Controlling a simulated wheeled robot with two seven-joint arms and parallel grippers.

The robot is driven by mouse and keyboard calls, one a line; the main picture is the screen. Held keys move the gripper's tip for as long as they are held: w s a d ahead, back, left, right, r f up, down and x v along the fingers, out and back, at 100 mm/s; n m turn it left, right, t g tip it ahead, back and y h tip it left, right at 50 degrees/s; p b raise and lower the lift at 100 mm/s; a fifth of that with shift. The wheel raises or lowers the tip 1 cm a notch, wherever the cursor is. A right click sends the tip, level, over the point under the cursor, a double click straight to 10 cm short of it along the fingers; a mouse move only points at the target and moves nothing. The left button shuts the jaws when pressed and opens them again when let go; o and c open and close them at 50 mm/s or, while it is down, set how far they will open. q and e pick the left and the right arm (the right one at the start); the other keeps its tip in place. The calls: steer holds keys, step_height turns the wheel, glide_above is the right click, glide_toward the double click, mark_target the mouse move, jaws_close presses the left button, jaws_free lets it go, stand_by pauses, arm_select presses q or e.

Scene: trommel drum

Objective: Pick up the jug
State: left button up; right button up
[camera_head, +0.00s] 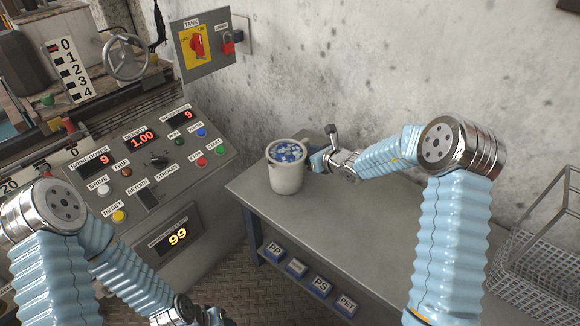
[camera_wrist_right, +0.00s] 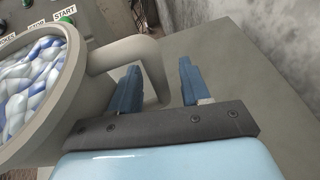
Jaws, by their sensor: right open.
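The jug (camera_head: 286,178) is a cream-white round vessel full of blue and white pieces, standing upright on the grey table. In the right wrist view the jug (camera_wrist_right: 52,112) is at the left, and its handle (camera_wrist_right: 122,52) reaches towards my right gripper. My right gripper (camera_wrist_right: 158,88) is open, with the lower part of the handle showing between its two blue fingers; I cannot tell whether they touch it. In the head view my right gripper (camera_head: 316,158) is beside the jug's right side. My left gripper (camera_head: 208,316) is low at the bottom edge, partly cut off.
The grey table (camera_head: 345,222) is clear to the right of the jug. Labelled bins (camera_head: 297,268) sit beneath it. A control panel (camera_head: 150,165) stands close on the left. A wire basket (camera_head: 535,265) is at the right, and a concrete wall (camera_head: 400,60) is behind.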

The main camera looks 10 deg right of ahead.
mark_target(308, 144)
jaws_close()
stand_by(0.5)
steer(key=shift+w+r, duration=0.1)
steer(key=shift+r, duration=0.45)
steer(key=r, duration=0.2)
steer(key=shift+s+r, duration=0.2)
steer(key=shift+r, duration=0.1)
steer(key=s+a+r+p, duration=0.2)
steer(key=s+r, duration=1.1)
steer(key=r, duration=0.2)
steer(key=shift+s+a+r+p, duration=0.15)
steer(key=shift+s+p, duration=0.1)
steer(key=shift+p, duration=0.15)
